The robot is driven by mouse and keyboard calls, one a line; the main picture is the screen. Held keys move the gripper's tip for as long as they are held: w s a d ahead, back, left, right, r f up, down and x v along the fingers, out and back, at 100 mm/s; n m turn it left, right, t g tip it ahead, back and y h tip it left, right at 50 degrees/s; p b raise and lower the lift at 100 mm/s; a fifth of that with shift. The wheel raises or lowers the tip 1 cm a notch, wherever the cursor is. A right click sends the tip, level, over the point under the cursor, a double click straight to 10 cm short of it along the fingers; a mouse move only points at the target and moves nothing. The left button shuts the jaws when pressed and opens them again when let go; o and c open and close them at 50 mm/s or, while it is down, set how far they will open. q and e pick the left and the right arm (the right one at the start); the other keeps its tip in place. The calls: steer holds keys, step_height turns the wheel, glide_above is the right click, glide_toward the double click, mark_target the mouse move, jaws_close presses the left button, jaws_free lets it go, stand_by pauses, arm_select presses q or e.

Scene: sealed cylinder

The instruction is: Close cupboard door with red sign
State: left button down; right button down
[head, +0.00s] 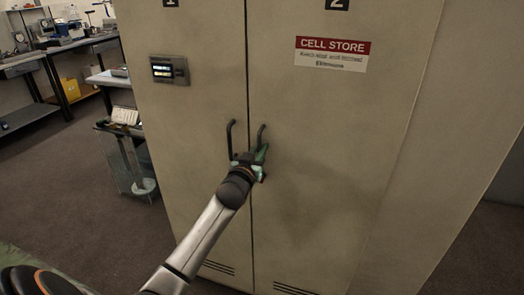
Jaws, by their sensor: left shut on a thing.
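The beige cupboard has two tall doors. The right door (325,130), numbered 2, carries the red and white "CELL STORE" sign (332,54). The left door (190,120), numbered 1, has a small display panel (169,69). The right door looks flush with the left one, with a thin dark seam between them; a small gap cannot be ruled out. My left gripper (259,158) is shut on the right door's dark handle (261,135), at its lower part. The fingers hide part of the handle. The left door's handle (230,138) stands just left of the gripper. My right gripper is not in view.
A small trolley (128,150) stands left of the cupboard. Workbenches (60,50) with equipment and a yellow box (70,90) are further back left. Dark carpet (90,215) is clear in front left of the cupboard.

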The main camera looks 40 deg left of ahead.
arm_select(q)
steer(key=c, duration=1.3)
jaws_free()
steer(key=shift+r, duration=0.25)
steer(key=shift+o, duration=1.4)
steer(key=shift+w+a+f, duration=0.1)
steer(key=shift+w+f, duration=0.1)
steer(key=shift+o, duration=0.8)
steer(key=shift+s, duration=0.1)
steer(key=shift+s, duration=0.1)
steer(key=v, duration=1.2)
steer(key=shift+s+b, duration=0.15)
steer(key=shift+b, duration=0.15)
